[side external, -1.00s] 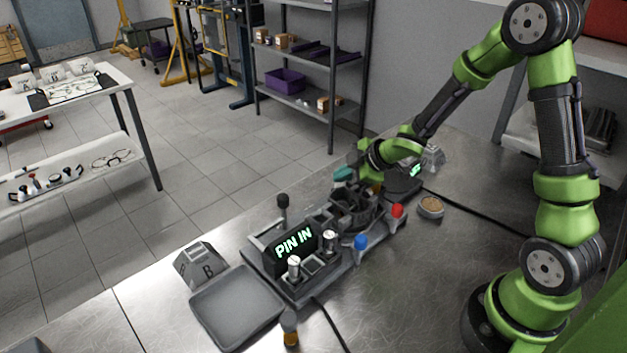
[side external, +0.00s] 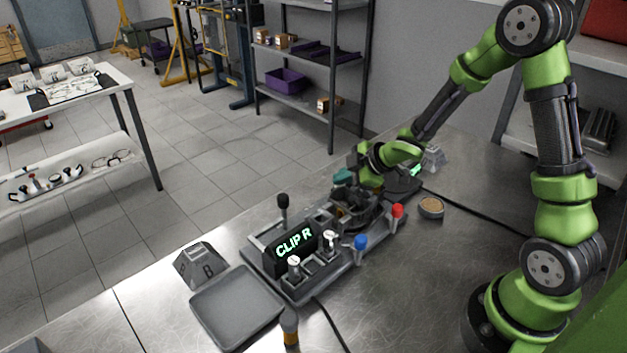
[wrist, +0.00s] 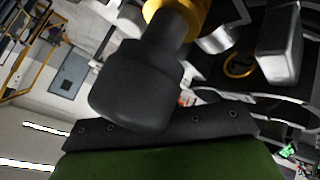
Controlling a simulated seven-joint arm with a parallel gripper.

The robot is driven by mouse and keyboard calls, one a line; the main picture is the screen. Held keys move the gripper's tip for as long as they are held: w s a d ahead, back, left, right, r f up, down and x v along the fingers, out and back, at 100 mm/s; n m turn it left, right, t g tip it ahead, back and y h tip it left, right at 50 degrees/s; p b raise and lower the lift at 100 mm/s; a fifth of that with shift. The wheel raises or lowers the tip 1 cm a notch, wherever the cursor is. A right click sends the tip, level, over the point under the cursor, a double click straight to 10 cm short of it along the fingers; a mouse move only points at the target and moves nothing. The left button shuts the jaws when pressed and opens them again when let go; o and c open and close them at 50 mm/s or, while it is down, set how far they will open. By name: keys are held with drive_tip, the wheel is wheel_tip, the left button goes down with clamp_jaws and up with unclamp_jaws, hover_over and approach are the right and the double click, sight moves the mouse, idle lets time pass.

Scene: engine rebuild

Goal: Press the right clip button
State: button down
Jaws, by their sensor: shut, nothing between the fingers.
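In the side external view, the dark fixture (side external: 345,250) stands on the metal bench and its display (side external: 294,241) reads "CLIP R" in green. A blue button (side external: 361,242) and a red button (side external: 397,211) stand on posts along its near right edge. I cannot tell which control is the right clip button. My gripper (side external: 367,183) is at the fixture's far end, low over the dark holder (side external: 352,206), and is shut and empty. Its tips are partly hidden; contact cannot be told. The wrist view shows a large dark rounded part and a yellow ring (wrist: 240,65) close by.
A teal part (side external: 342,174) is just left of my gripper. Two pale pegs (side external: 293,267) and a black-knobbed lever (side external: 283,203) rise from the fixture. A grey tray (side external: 238,308), a block marked B (side external: 200,264) and a small round dish (side external: 431,207) lie around it. The right bench is mostly clear.

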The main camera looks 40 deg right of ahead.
idle(0.3)
drive_tip(key=shift+r, duration=0.85)
drive_tip(key=shift+r, duration=0.15)
drive_tip(key=shift+r, duration=2.4)
